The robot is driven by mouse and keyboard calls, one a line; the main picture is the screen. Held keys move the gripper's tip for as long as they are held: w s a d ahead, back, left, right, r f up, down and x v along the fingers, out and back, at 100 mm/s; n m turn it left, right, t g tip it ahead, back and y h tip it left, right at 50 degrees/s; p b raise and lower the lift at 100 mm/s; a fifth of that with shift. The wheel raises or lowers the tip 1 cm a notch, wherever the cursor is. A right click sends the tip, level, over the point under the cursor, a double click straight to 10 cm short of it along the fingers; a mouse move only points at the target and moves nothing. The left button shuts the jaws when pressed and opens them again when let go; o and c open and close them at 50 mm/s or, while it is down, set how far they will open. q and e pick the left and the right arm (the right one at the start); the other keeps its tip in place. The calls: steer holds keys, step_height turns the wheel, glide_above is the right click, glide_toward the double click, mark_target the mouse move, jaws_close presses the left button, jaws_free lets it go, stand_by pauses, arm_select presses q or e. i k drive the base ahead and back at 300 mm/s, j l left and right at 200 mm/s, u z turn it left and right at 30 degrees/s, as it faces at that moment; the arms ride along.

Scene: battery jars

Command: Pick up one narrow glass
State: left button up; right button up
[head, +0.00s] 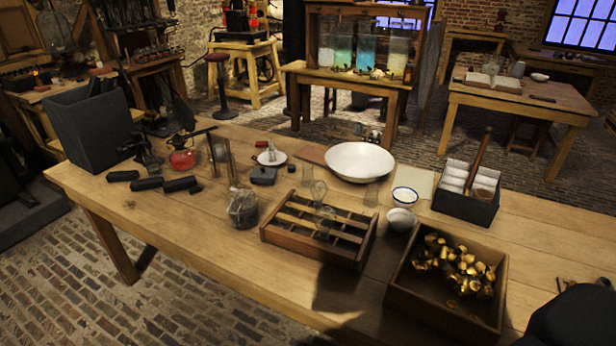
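Several clear glass vessels stand on the long wooden table. A slim, upright clear glass (371,193) stands behind the wooden rack, near the white bowl. Clear glass pieces stand in the rack, one at its back (319,190) and one near its middle (325,216). Another tall, thin clear glass piece (231,165) stands further left. Which of these is the narrow glass I cannot tell for sure. A dark, rounded shape (575,322) at the bottom right corner looks like part of my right arm; no fingers show on it. My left gripper is out of view.
The compartmented wooden rack (275,240) is mid-table. Right of it are a wooden box (410,298) of brass-coloured pieces, two small bowls and a dark box (466,209) of white rolls. A wide white bowl (360,161) stands behind. The table's front left is mostly clear.

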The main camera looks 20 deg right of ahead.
mark_target(307, 180)
steer(key=j+z, duration=0.1)
steer(key=z, duration=1.05)
steer(key=j+z, duration=0.85)
steer(key=k+j+z, duration=0.15)
steer(key=j, duration=0.15)
steer(key=j+z, duration=0.15)
steer(key=j, duration=0.15)
steer(key=k+j+z, duration=0.15)
steer(key=k+j, duration=0.15)
steer(key=j, duration=0.15)
steer(key=k+j, duration=0.15)
steer(key=j, duration=0.2)
steer(key=k+j, duration=0.15)
steer(key=j, duration=0.15)
steer(key=k+j, duration=0.1)
steer(key=j, duration=0.25)
steer(key=z, duration=0.05)
